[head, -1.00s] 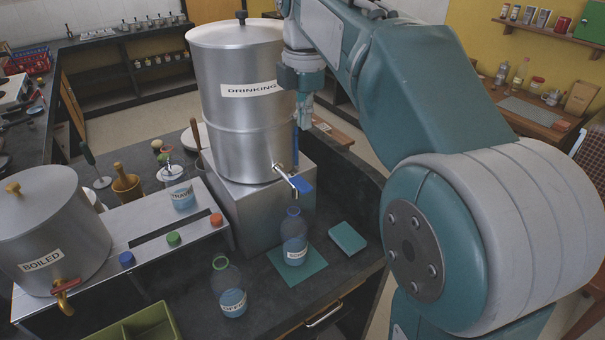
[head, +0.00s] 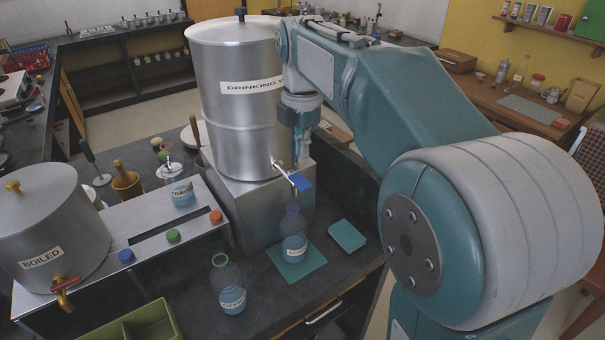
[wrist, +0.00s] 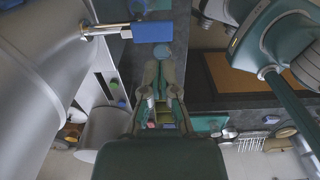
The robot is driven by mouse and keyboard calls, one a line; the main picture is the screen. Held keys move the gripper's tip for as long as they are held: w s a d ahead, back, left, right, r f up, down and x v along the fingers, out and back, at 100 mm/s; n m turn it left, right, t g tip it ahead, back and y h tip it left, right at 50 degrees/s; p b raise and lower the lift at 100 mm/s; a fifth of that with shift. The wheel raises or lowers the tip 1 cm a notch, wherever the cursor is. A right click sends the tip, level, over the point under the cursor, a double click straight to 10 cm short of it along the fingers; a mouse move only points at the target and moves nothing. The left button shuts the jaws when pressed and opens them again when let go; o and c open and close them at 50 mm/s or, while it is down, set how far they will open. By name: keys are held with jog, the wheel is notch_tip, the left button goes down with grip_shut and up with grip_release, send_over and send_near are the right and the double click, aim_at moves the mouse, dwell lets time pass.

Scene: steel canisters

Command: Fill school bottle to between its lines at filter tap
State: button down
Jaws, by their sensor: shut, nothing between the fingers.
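The school bottle (head: 294,235), a clear bluish bottle with a partly legible white label, stands upright on a green mat (head: 297,262) below the drinking-water tap. Its level lines are too small to make out. The large steel drinking canister (head: 237,110) stands on a steel block, with a tap at its lower front and a blue lever (head: 300,182). The lever also shows in the wrist view (wrist: 152,32). My gripper (head: 302,158) is shut and empty, pointing down just above and behind the lever, apart from it as far as I can tell. No water stream is visible.
The office bottle (head: 230,288) stands front left of the mat, and the travel bottle (head: 182,193) on the steel shelf. A boiled-water canister (head: 48,230) is at left. A green block (head: 347,236) lies right of the mat. A green tray (head: 135,325) is in front.

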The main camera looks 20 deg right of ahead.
aim_at(303, 183)
notch_tip(303, 183, down, 7)
jog(key=shift+r, duration=0.2)
